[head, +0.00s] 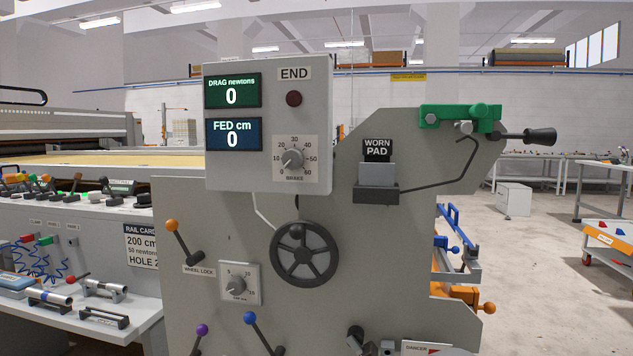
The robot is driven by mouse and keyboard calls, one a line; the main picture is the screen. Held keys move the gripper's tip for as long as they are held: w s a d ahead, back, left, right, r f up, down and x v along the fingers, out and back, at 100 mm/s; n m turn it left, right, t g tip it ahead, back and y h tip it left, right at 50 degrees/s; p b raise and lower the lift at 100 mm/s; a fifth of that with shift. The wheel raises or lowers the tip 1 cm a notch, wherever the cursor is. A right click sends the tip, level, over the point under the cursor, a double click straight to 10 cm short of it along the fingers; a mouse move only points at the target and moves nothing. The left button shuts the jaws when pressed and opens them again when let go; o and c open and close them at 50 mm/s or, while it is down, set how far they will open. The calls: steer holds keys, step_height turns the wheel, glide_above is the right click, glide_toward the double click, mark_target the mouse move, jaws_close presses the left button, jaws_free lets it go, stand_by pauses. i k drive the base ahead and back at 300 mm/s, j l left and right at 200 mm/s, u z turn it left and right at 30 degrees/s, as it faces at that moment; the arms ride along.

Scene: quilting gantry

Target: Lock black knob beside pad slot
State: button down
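A black holder (376,195) with a grey block (376,174) in it is mounted on the grey machine panel (330,200), under a black sign reading WORN PAD (377,149). A black bent rod (440,170) runs from the holder's right side up toward a green bracket (450,118). A black handle (540,136) sticks out to the right of that bracket. A dark knob with a grey end (355,338) shows low on the panel, below the holder. I cannot tell which black part is the pad-slot knob, or whether it is locked. My gripper does not show.
A display box (268,125) reads 0 drag and 0 fed, with a brake dial (293,158). A black handwheel (304,253) and an orange-ball wheel lock lever (185,242) stick out. A cluttered bench (75,320) stands left. Open floor (540,270) lies right.

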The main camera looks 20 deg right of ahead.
mark_target(545, 136)
steer(key=z, duration=1.55)
